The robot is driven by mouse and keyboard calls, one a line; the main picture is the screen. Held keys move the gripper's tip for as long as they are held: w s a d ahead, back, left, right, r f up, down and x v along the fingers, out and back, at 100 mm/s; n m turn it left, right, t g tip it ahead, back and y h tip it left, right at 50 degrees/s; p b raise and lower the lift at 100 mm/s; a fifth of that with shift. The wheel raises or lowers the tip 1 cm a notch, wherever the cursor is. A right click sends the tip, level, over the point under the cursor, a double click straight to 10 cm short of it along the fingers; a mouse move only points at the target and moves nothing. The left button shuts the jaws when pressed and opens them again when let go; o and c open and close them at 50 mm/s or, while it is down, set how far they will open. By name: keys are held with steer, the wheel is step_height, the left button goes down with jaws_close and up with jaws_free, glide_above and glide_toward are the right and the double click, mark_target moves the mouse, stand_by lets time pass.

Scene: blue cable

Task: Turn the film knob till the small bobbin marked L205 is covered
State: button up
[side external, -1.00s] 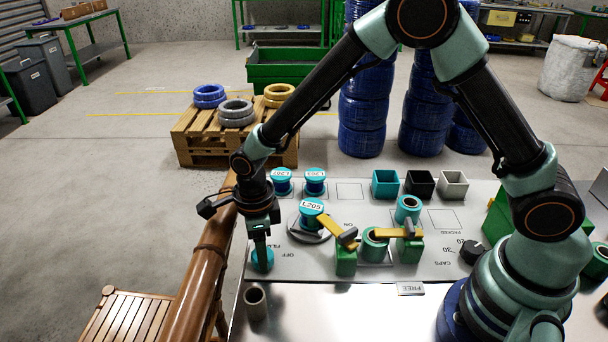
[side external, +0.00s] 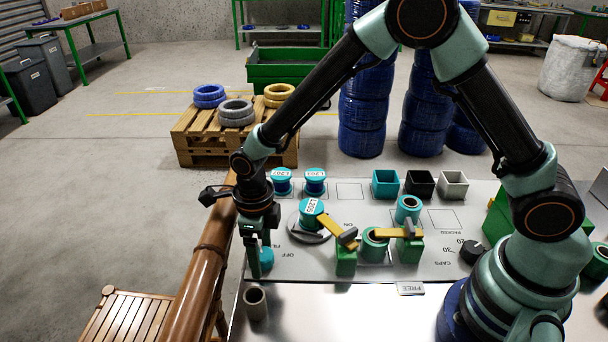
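The small bobbin marked L205 (side external: 309,211) is teal with a white label. It stands upright on a round grey turntable (side external: 300,234), and its teal sides show bare. The teal film knob (side external: 267,259) is at the panel's left edge, near the FILM, ON and OFF lettering. My gripper (side external: 259,262) points down at the knob. One green finger is against or just beside its left side, and the other is partly hidden behind. I cannot tell whether the fingers grip the knob.
Two other labelled bobbins (side external: 315,182) stand behind. Green blocks with yellow levers (side external: 398,234) are right of the turntable. Three square cups (side external: 385,183) line the back. A grey cup (side external: 256,303) stands in front of the knob. A brown rail (side external: 205,262) runs close along the left.

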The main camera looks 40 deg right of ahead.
mark_target(262, 253)
step_height(262, 253, up, 12)
stand_by(0.6)
steer(key=shift+r, duration=0.1)
steer(key=s+d+r+n+t, duration=0.2)
steer(key=s+d+r+n, duration=0.3)
steer(key=d+n, duration=0.4)
steer(key=s+d+r+n+t, duration=0.3)
steer(key=d+n, duration=0.6)
steer(key=n, duration=1)
steer(key=shift+s+d+r+t, duration=0.3)
steer(key=shift+s+d+r, duration=0.1)
steer(key=shift+s+r, duration=0.9)
steer(key=shift+w+r, duration=0.2)
steer(key=shift+w, duration=0.05)
